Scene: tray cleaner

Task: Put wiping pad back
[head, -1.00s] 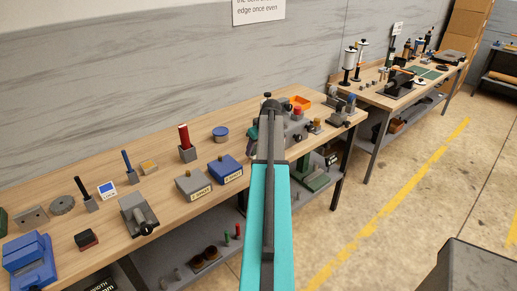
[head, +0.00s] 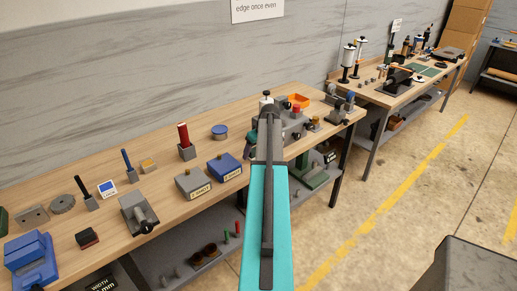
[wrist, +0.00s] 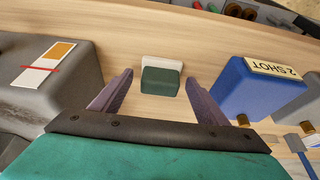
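A small dark green block (wrist: 161,82) with a white strip (wrist: 162,63) along its far side shows in the wrist view, on the wooden bench top. It looks like the wiping pad, but I cannot be sure. My gripper (wrist: 160,76) has two purple fingers spread wide, one on each side of the block. Clear gaps show between the fingers and the block, and nothing is held. In the head view my arm hides the block and most of the gripper.
In the wrist view a blue box (wrist: 252,88) labelled 2 SHOT stands close on the right, and a grey machine body (wrist: 35,85) on the left. The blue box (head: 224,167) also shows in the head view. Bare bench top (wrist: 120,30) lies beyond the block.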

